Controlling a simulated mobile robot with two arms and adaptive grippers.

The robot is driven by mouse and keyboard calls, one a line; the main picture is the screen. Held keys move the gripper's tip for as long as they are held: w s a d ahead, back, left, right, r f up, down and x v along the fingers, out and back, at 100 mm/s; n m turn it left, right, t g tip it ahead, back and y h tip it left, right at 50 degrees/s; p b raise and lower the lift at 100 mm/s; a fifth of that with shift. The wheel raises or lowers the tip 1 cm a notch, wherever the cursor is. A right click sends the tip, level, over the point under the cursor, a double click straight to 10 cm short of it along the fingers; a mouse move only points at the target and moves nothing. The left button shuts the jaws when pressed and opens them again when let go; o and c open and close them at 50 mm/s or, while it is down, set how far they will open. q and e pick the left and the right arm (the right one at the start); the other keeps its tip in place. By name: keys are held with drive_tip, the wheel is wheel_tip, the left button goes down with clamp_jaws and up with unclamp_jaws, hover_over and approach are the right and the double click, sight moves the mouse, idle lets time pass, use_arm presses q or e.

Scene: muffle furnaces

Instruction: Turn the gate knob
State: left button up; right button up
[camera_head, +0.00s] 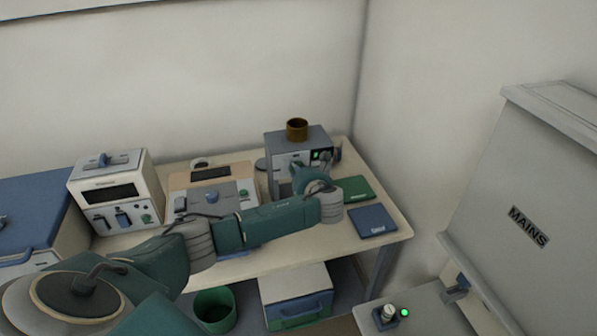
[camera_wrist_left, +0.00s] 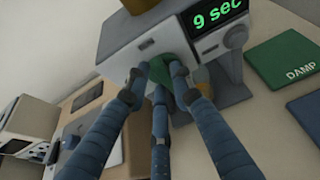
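The grey box-shaped unit (camera_head: 299,146) stands at the right back of the bench, with a green lit display (camera_head: 315,155). In the left wrist view its display (camera_wrist_left: 218,14) reads "9 sec". My left arm reaches across the bench to this unit's front, and its wrist hides much of that face in the head view. In the left wrist view the three fingers of my left gripper (camera_wrist_left: 160,78) are spread around a green part (camera_wrist_left: 176,66) at the unit's front. I cannot tell whether they touch it or whether it is the gate knob. My right gripper is out of view.
A brown cup (camera_head: 297,129) stands on the unit. A green "DAMP" pad (camera_head: 357,189) and a blue pad (camera_head: 373,222) lie to its right. A cream instrument (camera_head: 117,189) and a sloped panel (camera_head: 240,172) stand left. A grey "MAINS" cabinet (camera_head: 530,190) is at right.

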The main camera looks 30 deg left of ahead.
use_arm(q)
clamp_jaws()
drive_tip(key=shift+f, duration=0.1)
drive_tip(key=shift+s+a+f+n+t+h+b, duration=0.3)
drive_tip(key=shift+n+t+b, duration=0.9)
drive_tip(key=shift+n+b, duration=1.5)
drive_tip(key=shift+s+d+f+n+t+h+b, duration=0.1)
drive_tip(key=shift+f+n+t+h+b, duration=0.45)
drive_tip(key=shift+n+t+b, duration=1.95)
drive_tip(key=shift+s+a+f+n+g+h+b, duration=0.2)
drive_tip(key=shift+f+n+b, duration=0.3)
drive_tip(key=shift+n+b, duration=2.35)
drive_tip(key=shift+m+b, duration=1.1)
drive_tip(key=shift+m, duration=0.05)
drive_tip(key=o, duration=0.7)
unclamp_jaws()
drive_tip(key=shift+w+r, duration=0.1)
drive_tip(key=shift+c, duration=0.2)
